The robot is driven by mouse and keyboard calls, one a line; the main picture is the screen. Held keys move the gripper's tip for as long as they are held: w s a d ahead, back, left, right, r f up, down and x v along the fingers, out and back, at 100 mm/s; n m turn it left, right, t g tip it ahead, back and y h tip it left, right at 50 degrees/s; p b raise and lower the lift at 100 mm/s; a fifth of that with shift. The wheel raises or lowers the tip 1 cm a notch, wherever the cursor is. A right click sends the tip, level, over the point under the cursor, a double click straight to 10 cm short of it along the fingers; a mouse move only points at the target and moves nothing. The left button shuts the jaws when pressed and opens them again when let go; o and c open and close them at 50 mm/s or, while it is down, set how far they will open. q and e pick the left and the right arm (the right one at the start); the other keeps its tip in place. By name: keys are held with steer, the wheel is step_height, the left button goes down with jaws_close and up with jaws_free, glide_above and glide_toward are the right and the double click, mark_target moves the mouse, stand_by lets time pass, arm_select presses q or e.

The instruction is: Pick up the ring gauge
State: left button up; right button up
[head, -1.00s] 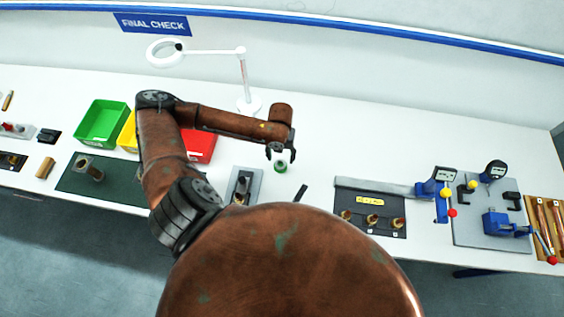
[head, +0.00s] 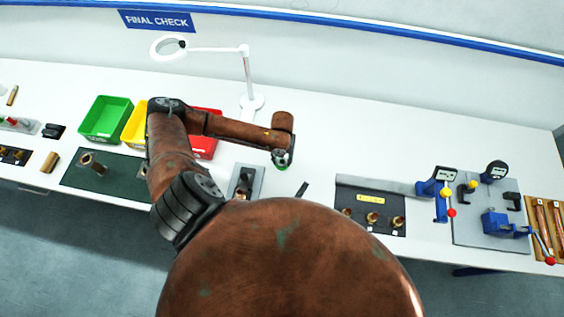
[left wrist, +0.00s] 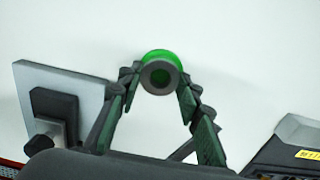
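The ring gauge is a small green ring with a grey metal centre and a dark bore. It shows in the left wrist view (left wrist: 160,54) on the white bench top, between the tips of my left gripper (left wrist: 160,82). The fingers stand apart, one on each side of the ring, very close to it; I see no clear grip. In the head view my left gripper (head: 283,158) is low over the bench and hides most of the ring gauge (head: 280,168); only a green edge shows. My right gripper is not in view.
A grey fixture (head: 246,181) stands close to the left of the ring gauge, with a small black piece (head: 302,189) to the right. Green (head: 105,120), yellow and red bins are at the left. A magnifier lamp (head: 252,101) stands behind. The bench back right is clear.

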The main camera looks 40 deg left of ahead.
arm_select(q)
steer(key=c, duration=0.7)
steer(key=shift+r, duration=0.1)
steer(key=shift+c, duration=0.2)
